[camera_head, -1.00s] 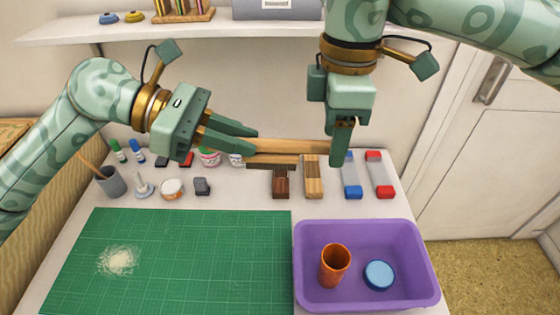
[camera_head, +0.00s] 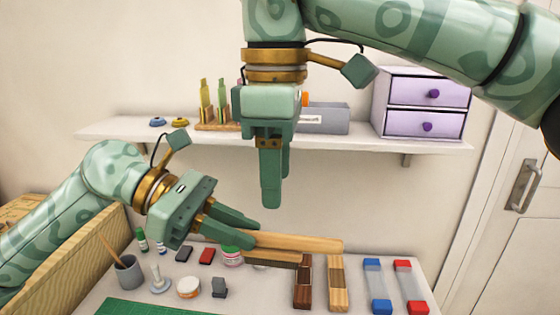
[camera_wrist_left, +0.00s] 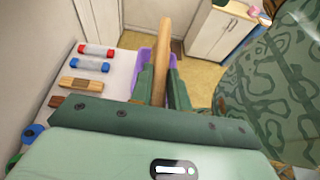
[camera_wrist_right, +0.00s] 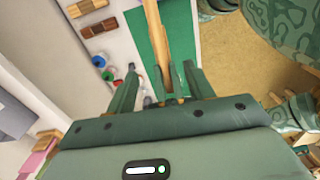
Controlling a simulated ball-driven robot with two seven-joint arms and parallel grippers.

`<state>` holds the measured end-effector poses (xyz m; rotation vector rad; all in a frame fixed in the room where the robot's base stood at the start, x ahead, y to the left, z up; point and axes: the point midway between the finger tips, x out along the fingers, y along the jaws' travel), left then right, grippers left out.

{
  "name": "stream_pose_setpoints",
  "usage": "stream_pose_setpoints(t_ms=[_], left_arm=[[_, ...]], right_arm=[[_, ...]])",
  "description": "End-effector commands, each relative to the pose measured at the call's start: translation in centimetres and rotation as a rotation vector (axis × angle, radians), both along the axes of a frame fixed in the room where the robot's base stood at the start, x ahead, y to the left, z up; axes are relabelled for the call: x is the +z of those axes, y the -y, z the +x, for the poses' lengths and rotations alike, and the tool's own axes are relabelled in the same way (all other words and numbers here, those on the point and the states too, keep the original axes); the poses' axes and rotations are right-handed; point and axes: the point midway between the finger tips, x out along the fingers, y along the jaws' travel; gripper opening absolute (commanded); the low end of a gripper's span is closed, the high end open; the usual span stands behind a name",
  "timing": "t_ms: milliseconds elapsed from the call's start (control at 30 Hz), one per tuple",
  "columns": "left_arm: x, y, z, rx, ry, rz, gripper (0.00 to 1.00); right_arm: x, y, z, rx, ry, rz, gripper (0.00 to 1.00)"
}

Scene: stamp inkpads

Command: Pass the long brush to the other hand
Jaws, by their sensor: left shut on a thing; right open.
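The long brush (camera_head: 295,242) shows as a pale wooden handle held level above the table's back part. My left gripper (camera_head: 252,222) is shut on it, and the handle sticks out to the right. In the left wrist view the brush (camera_wrist_left: 163,50) lies between the fingers and points away. My right gripper (camera_head: 270,205) is open and empty, pointing down, above the brush and apart from it. In the right wrist view the brush (camera_wrist_right: 153,35) passes below and between the spread fingers. The brush's other end and its bristles are hidden or cannot be made out.
Brown blocks (camera_head: 303,280), roller-like tools with blue (camera_head: 377,290) and red ends (camera_head: 408,290), and a grey cup (camera_head: 128,272) stand on the table below. A shelf (camera_head: 370,147) runs behind my right gripper. A purple bin (camera_wrist_left: 147,57) shows in the left wrist view.

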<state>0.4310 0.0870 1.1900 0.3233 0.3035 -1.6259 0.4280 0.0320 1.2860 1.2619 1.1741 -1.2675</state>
Motion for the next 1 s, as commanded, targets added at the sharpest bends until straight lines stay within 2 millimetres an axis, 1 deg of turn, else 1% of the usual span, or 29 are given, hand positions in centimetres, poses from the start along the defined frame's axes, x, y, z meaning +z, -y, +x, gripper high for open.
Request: stream_pose_setpoints(t_ms=[300,400,500,667,933,967,1000], left_arm=[[0.0,0.0,0.0,0.0,0.0,0.0,0.0],[0.0,0.0,0.0,0.0,0.0,0.0,0.0],[0.0,0.0,0.0,0.0,0.0,0.0,0.0],[0.0,0.0,0.0,0.0,0.0,0.0,0.0],[0.0,0.0,0.0,0.0,0.0,0.0,0.0],[0.0,0.0,0.0,0.0,0.0,0.0,0.0],[0.0,0.0,0.0,0.0,0.0,0.0,0.0]], right_arm=[[-6.5,0.1,-0.1,0.0,-0.005,0.001,0.53],[-8.3,0.1,0.0,-0.001,-0.004,0.001,0.53],[-9.7,0.1,0.0,-0.002,-0.003,0.001,0.53],[-10.8,0.1,0.0,-0.002,0.0,0.001,0.53],[-11.0,0.1,0.0,-0.003,0.001,0.001,0.53],[-11.0,0.1,0.0,-0.003,0.001,0.001,0.5],[-11.0,0.1,0.0,-0.003,0.001,0.001,0.39]])
